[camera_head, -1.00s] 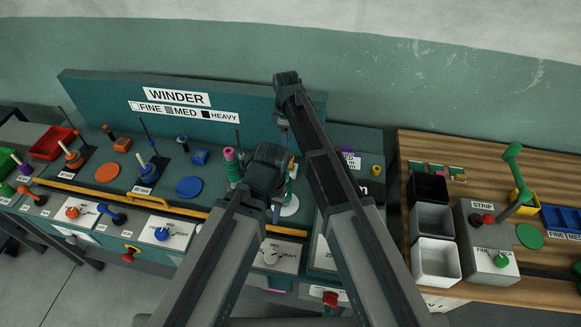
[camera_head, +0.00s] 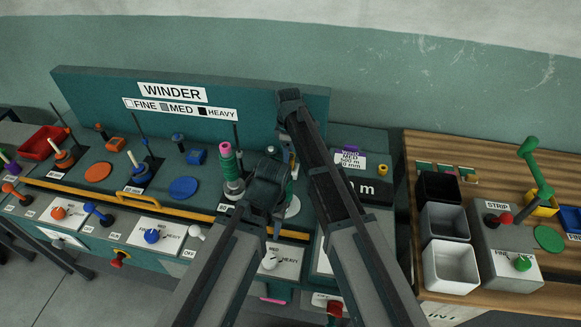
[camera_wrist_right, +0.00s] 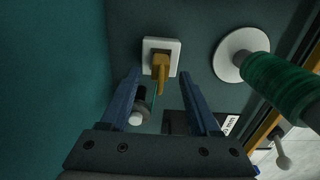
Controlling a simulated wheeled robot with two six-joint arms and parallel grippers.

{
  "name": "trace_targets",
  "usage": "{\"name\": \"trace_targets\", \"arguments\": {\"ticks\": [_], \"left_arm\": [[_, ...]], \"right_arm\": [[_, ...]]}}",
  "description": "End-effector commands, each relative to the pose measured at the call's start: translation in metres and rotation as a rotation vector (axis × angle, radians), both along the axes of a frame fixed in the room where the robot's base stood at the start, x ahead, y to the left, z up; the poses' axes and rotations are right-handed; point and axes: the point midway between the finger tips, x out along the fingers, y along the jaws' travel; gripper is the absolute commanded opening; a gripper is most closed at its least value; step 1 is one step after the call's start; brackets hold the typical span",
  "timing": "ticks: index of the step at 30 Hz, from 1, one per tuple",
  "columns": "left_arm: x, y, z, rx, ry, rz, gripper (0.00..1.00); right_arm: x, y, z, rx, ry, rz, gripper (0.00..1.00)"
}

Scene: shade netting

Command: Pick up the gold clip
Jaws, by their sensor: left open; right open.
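In the right wrist view a gold clip (camera_wrist_right: 160,68) stands on a small white square plate (camera_wrist_right: 171,45) on the teal winder surface. My right gripper (camera_wrist_right: 161,80) is open, and its two blue fingers lie on either side of the clip's lower part in the picture; I see no contact. In the head view the right gripper (camera_head: 288,102) is the upper one, over the winder, with its fingers mostly hidden. A small gold part (camera_head: 292,160), probably the clip, shows beside the arms. My left gripper (camera_head: 268,185) is lower, near the pink-and-green spool; its fingertips are unclear.
A green spool (camera_wrist_right: 278,84) on a white disc stands right of the clip in the wrist view. The pink-and-green spool (camera_head: 226,165) stands left of my left gripper. A yellow rail (camera_head: 130,197) runs along the winder's front. Bins (camera_head: 450,266) stand on the wooden bench at right.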

Motion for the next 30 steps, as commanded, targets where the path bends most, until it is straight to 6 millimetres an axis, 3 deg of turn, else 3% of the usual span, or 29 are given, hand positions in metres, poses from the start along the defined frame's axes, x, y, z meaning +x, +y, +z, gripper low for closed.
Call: {"name": "trace_targets", "arguments": {"ticks": [1,5,14,24,30], "left_arm": [[0.0,0.0,-0.014,0.0,0.0,0.0,0.47],[0.0,0.0,-0.027,0.0,0.0,0.0,0.47],[0.0,0.0,-0.027,0.0,0.0,0.0,0.47],[0.0,0.0,-0.027,0.0,0.0,0.0,0.47],[0.0,0.0,-0.027,0.0,0.0,0.0,0.47]], "right_arm": [[0.0,-0.001,-0.014,0.0,0.0,0.0,0.62],[0.0,-0.001,-0.027,0.0,0.0,0.0,0.62],[0.0,0.0,-0.027,0.0,0.0,0.0,0.62],[0.0,0.0,-0.027,0.0,0.0,0.0,0.03],[0.0,-0.001,-0.027,0.0,0.0,0.0,0.0]]}}
